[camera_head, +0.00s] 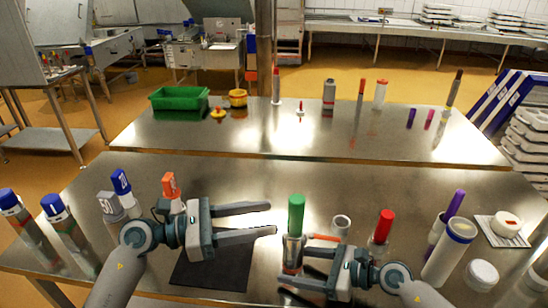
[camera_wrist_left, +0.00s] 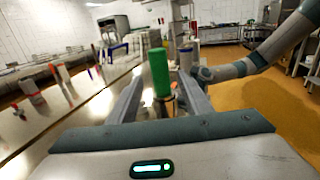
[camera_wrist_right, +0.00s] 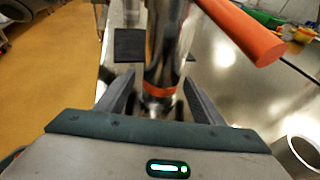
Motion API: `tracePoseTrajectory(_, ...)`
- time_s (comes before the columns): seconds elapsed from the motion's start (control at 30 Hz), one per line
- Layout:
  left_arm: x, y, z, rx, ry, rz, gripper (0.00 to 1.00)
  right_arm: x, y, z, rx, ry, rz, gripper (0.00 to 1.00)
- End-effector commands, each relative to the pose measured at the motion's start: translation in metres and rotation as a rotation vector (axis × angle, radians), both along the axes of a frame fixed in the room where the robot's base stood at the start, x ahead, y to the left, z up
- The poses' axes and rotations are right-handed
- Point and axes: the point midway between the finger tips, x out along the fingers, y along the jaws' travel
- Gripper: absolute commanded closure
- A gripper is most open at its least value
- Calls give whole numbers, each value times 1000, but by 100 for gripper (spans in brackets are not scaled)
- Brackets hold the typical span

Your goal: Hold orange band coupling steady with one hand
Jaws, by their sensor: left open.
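A metal cylinder (camera_head: 292,251) with a green top (camera_head: 296,214) stands upright on the near table. Its orange band (camera_wrist_right: 160,90) shows low on it in the right wrist view. My right gripper (camera_head: 295,267) is open, its fingers on either side of the cylinder near the band, with visible gaps. My left gripper (camera_head: 272,218) is open and empty, its fingers pointing at the green top from the left, with the tips short of it. The green top also shows beyond the fingers in the left wrist view (camera_wrist_left: 160,74). I cannot make out the band in the head view.
An orange rod (camera_wrist_right: 245,32) lies close beside the cylinder. A grey cup (camera_head: 342,224) and a red-capped jar (camera_head: 384,228) stand to the right. A dark mat (camera_head: 215,272) lies under my left gripper. Blue-capped bottles (camera_head: 58,212) stand at left, white containers (camera_head: 450,248) at right.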

Motion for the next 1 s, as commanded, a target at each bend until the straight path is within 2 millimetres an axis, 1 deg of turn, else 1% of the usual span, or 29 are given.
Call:
tracePoseTrajectory(0.3, 0, 0, 0, 0, 0, 0, 55, 0, -1, 0, 0, 0, 0, 38)
tracePoseTrajectory(0.47, 0, 0, 0, 0, 0, 0, 55, -2, -7, 2, -1, 0, -1, 38)
tracePoseTrajectory(0.67, 0, 0, 0, 0, 0, 0, 55, -9, -29, 8, -2, -1, -2, 38)
tracePoseTrajectory(1.0, 0, 0, 0, 0, 0, 0, 55, -25, -83, 26, -3, 0, -2, 38)
